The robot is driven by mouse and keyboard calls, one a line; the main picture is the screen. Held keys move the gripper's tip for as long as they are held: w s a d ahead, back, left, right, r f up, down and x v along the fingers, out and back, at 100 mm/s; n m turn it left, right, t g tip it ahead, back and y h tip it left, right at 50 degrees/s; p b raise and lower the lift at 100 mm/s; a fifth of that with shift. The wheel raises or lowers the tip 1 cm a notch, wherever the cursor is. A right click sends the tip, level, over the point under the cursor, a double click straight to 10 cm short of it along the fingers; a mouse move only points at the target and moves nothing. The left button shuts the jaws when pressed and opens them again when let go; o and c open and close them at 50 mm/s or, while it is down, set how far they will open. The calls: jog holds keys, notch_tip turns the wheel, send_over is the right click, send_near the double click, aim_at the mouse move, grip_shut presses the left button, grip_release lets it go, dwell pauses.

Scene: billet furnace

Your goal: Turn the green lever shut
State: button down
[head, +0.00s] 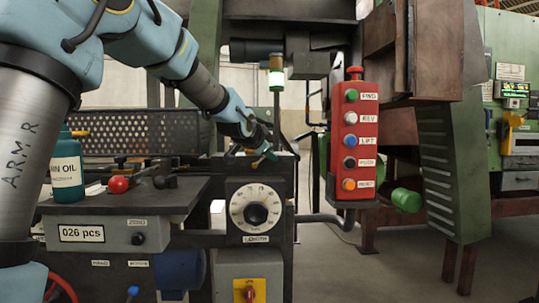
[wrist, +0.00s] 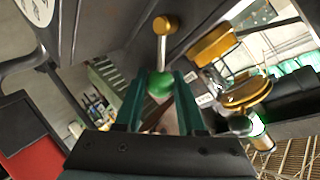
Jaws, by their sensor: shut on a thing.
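The green lever (wrist: 160,84) shows in the wrist view as a green ball knob on a short metal rod, which runs up to a brass-coloured hub (wrist: 165,25) on a dark surface. My gripper (wrist: 162,79) has its two dark green fingers closed on the ball knob. In the head view my gripper (head: 262,153) is above and behind the white dial, at the top of the dark machine housing. The lever is mostly hidden there by my fingers.
A white dial (head: 256,207) is on the housing front below my gripper. A beacon (head: 277,78) on a pole stands close behind. An oil bottle (head: 67,170) and a red knob (head: 118,184) are at left.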

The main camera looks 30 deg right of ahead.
jog(key=c, duration=0.5)
grip_release()
jog(key=p+v, duration=0.4)
jog(key=v, duration=0.6)
jog(key=shift+s+a+p, duration=0.25)
jog(key=shift+a+p, duration=0.05)
